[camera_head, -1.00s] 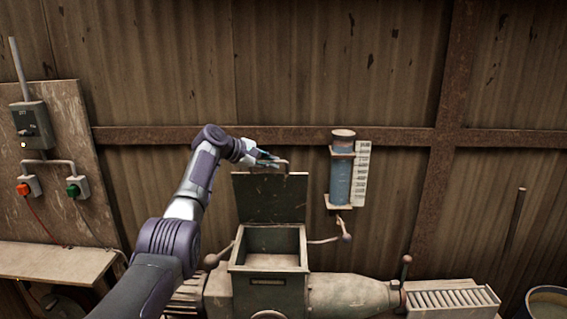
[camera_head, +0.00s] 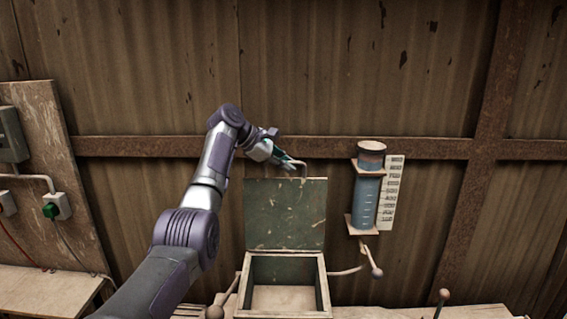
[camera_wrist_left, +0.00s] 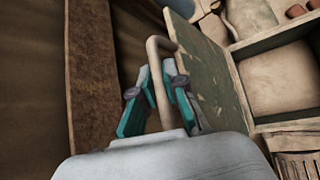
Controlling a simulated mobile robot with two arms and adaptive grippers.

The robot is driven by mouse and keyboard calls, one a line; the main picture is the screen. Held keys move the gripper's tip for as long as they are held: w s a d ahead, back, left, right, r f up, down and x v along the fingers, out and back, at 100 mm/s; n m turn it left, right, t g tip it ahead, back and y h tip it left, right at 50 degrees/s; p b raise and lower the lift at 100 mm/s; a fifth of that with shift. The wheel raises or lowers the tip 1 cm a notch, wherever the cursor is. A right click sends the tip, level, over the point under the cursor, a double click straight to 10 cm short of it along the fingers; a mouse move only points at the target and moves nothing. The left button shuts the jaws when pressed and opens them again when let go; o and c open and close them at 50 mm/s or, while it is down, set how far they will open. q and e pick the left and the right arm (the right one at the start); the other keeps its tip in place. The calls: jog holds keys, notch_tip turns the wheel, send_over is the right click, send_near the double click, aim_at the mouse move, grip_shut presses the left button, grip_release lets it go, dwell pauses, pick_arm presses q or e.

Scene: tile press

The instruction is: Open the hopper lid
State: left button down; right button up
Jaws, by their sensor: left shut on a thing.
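The hopper lid (camera_head: 284,216) is a worn green panel standing upright at the back of the open hopper (camera_head: 241,287). My left gripper (camera_head: 290,161) is at the handle above the lid. In the left wrist view its teal fingers (camera_wrist_left: 158,97) are on either side of the handle bar, shut on it. My right gripper is not in view.
A blue measuring cylinder (camera_head: 365,200) with a scale board (camera_head: 391,193) hangs on the wall right of the lid. Levers with round knobs (camera_head: 377,273) stick out beside the hopper. A switch board (camera_head: 40,150) stands at the left. The rusty wall is close behind.

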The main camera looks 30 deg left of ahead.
pick_arm(q)
jog(key=shift+s+f, duration=0.15)
jog(key=shift+f, duration=0.1)
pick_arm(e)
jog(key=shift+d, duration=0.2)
pick_arm(q)
jog(key=c, duration=1.2)
grip_release()
jog(key=shift+w+a, duration=0.1)
jog(key=shift+w, duration=0.15)
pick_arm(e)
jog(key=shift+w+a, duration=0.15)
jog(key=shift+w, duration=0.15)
pick_arm(q)
jog(key=shift+r, duration=0.1)
jog(key=v, duration=1.2)
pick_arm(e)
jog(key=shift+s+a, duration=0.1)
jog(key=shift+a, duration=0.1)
